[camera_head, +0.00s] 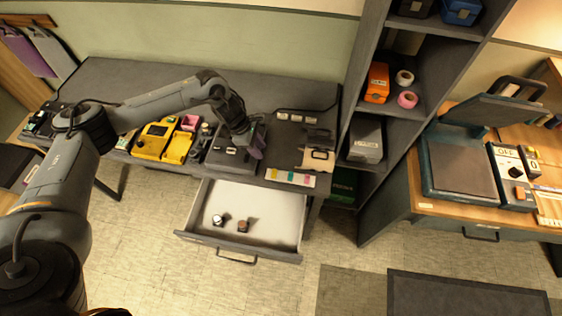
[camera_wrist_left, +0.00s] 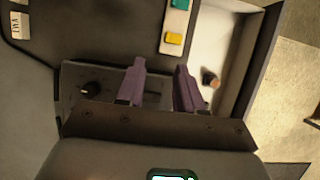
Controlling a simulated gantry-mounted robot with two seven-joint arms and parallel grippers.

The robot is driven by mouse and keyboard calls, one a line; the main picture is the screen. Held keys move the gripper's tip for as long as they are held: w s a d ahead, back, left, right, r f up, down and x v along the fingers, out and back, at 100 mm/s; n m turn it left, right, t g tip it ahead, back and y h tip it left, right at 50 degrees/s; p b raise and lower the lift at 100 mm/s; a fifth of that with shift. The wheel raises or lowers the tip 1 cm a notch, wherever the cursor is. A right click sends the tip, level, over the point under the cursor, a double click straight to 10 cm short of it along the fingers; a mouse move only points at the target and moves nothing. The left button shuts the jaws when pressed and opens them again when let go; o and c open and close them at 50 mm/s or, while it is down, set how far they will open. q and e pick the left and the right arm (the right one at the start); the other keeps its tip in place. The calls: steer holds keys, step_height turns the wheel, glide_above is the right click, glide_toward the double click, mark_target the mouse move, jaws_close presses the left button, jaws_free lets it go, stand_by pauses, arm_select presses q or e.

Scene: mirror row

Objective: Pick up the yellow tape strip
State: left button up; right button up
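The yellow tape strip (camera_wrist_left: 174,38) lies on a pale card (camera_wrist_left: 176,22), at the end nearer my gripper. The card also shows in the head view at the front right edge of the grey desk (camera_head: 309,181), with the yellow strip (camera_head: 274,174) at its left end. My left gripper (camera_head: 257,151) is above the desk, left of and behind the card. In the left wrist view its two purple fingers (camera_wrist_left: 160,68) are apart with nothing between them, and the yellow strip is beyond their tips. My right gripper is in neither view.
A teal strip (camera_wrist_left: 181,4) is on the same card. An open drawer (camera_head: 268,213) below the desk front holds two small round items. A grey device with a black knob (camera_wrist_left: 90,90) lies beneath the fingers. A yellow case (camera_head: 152,141) stands to the left.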

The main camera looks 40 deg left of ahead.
mark_target(272, 170)
arm_select(q)
steer(key=x, duration=0.3)
steer(key=shift+s+d+f+p, duration=0.2)
steer(key=shift+d+f+p, duration=0.05)
steer(key=shift+p, duration=0.05)
steer(key=shift+w+d+f, duration=0.15)
steer(key=shift+f, duration=0.3)
steer(key=shift+d+f+p, duration=0.25)
steer(key=shift+f+p, duration=0.15)
steer(key=shift+p, duration=0.05)
steer(key=x, duration=0.2)
steer(key=p+x, duration=0.1)
steer(key=shift+s+d+f, duration=0.15)
steer(key=shift+s+d, duration=0.05)
steer(key=shift+w+d+f, duration=0.1)
steer(key=shift+d+f, duration=0.05)
steer(key=shift+f, duration=0.4)
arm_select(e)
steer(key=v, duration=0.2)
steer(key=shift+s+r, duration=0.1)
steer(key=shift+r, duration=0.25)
arm_select(q)
steer(key=shift+c, duration=0.3)
jaws_close()
